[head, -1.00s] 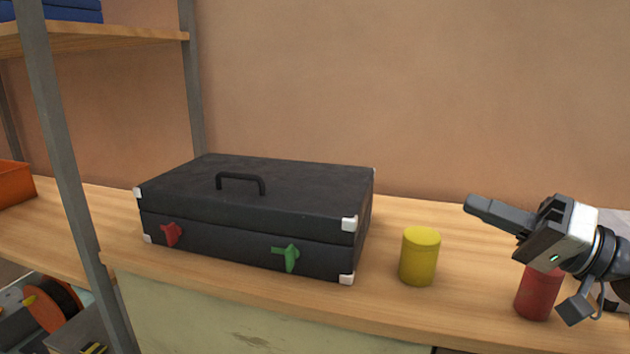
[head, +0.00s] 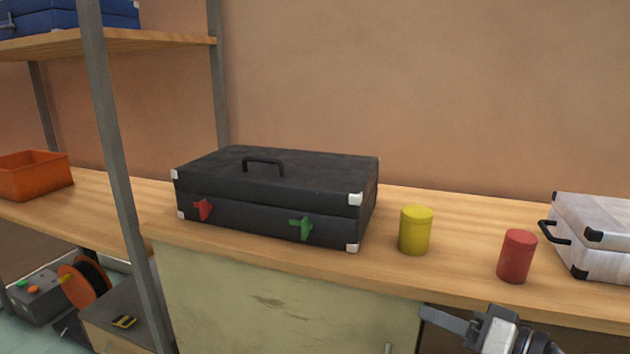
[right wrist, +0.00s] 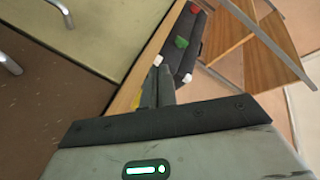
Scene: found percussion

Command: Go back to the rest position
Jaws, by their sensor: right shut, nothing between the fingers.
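My right gripper (head: 447,320) is low at the bottom right of the head view, in front of the bench edge and below the bench top. Its fingers are shut and empty. In the right wrist view the closed fingers (right wrist: 157,88) point toward the bench edge and touch nothing that I can see. My left gripper is in neither view.
A black case (head: 275,190) with red and green latches lies closed on the bench (head: 455,272). A yellow can (head: 415,231), a red can (head: 516,257) and a whitish case (head: 597,238) stand to its right. A shelf post (head: 118,180) rises at left.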

